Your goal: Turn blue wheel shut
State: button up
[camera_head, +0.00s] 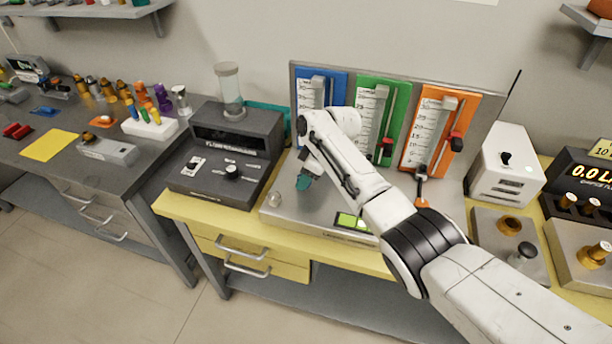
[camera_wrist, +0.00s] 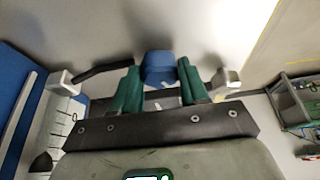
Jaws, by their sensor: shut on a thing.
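The blue wheel (camera_wrist: 159,64) shows in the wrist view at the upper middle, between the two green fingers of my gripper (camera_wrist: 160,82). My gripper is shut on it. In the head view my gripper (camera_head: 304,182) points down at the front left of the grey particle classifier (camera_head: 283,213), below the blue panel (camera_head: 336,90). There the arm and fingers hide the blue wheel. How far the wheel is turned cannot be told.
A green panel (camera_head: 399,98) and an orange panel (camera_head: 462,103) with scales stand right of the blue one. A dark device (camera_head: 243,171) with a clear cylinder (camera_head: 229,90) stands close on the left. A white box (camera_head: 507,160) stands on the right.

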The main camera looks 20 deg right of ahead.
jog(key=c, duration=0.3)
jog(key=shift+c, duration=0.2)
